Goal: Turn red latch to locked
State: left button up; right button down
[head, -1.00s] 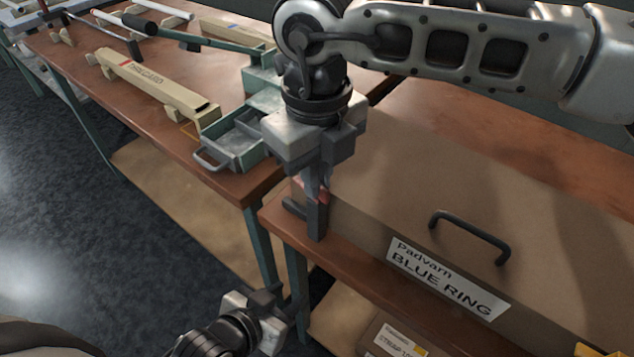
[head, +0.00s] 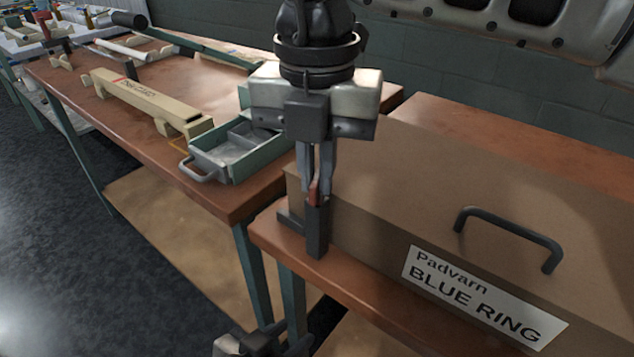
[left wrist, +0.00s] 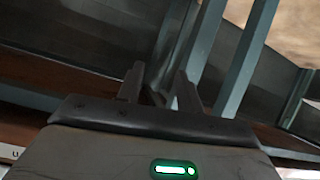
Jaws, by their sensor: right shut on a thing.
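The red latch (head: 313,192) is a small red piece at the top of a dark upright bracket (head: 316,232), at the left front corner of the large brown box (head: 400,185). My right gripper (head: 318,187) points down from above, with its fingers shut on the red latch. The fingers hide much of the latch, and I cannot read any lock marking. My left gripper is low at the bottom edge of the head view, away from the latch. In the left wrist view its two fingers (left wrist: 160,88) stand apart with nothing between them.
The box has a dark handle (head: 510,236) and a white "Padvarn BLUE RING" label (head: 483,298). A green tray (head: 240,150) with a handle sits on the neighbouring wooden table (head: 130,130), beside a beige bar (head: 145,100). Grey floor (head: 70,260) is open at left.

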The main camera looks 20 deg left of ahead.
jog(key=m+b, duration=0.2)
jog(key=m, duration=0.1)
jog(key=shift+m, duration=0.3)
jog(key=shift+r+m+b, duration=0.1)
jog(key=shift+m+b, duration=0.2)
jog(key=shift+m, duration=0.2)
jog(key=shift+w, duration=0.1)
jog(key=c, duration=1.6)
grip_release()
jog(key=shift+o, duration=0.2)
